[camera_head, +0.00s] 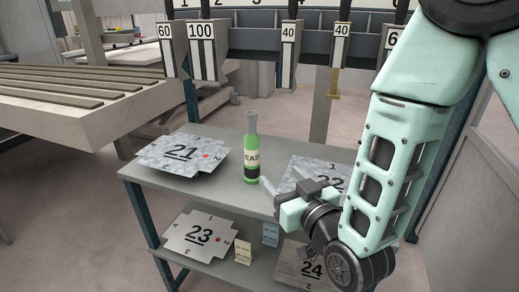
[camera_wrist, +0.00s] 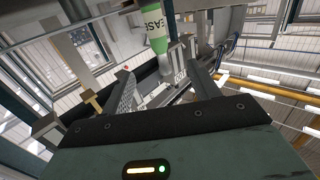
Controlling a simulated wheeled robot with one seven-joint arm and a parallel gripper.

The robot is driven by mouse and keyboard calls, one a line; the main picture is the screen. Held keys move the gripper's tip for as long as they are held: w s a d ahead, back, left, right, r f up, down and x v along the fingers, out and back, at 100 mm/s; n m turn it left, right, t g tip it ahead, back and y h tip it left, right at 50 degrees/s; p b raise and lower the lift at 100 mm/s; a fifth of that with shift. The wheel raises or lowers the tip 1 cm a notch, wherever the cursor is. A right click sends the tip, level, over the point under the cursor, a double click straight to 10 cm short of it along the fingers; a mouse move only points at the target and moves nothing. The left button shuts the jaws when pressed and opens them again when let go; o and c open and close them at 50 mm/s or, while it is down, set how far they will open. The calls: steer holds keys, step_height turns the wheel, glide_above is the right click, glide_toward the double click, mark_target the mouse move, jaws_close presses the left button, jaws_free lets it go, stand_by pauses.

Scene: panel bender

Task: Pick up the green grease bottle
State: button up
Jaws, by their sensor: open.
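The green grease bottle (camera_head: 251,160) stands upright on the top shelf of a grey cart (camera_head: 222,200), with a grey cap and a pale label reading "EAS". My gripper (camera_head: 285,188) is just right of the bottle and nearer the camera, its fingers apart and empty. In the wrist view the bottle (camera_wrist: 157,32) appears upside down at the top centre, beyond the gap between my open fingers (camera_wrist: 160,78). No finger visibly touches it.
Sheet plate 21 (camera_head: 182,156) lies left of the bottle, and plate 22 (camera_head: 315,172) lies right, partly behind my gripper. Plates 23 (camera_head: 198,236) and 24 (camera_head: 308,268) and small cards are on the lower shelf. Numbered tooling (camera_head: 202,50) hangs behind.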

mark_target(255, 145)
steer(key=b+x, duration=0.1)
steer(key=x, duration=1)
steer(key=shift+w+r, duration=0.15)
steer(key=shift+w, duration=0.05)
steer(key=shift+p+x, duration=0.35)
steer(key=shift+x, duration=2.7)
steer(key=shift+d, duration=0.1)
steer(key=c, duration=1.2)
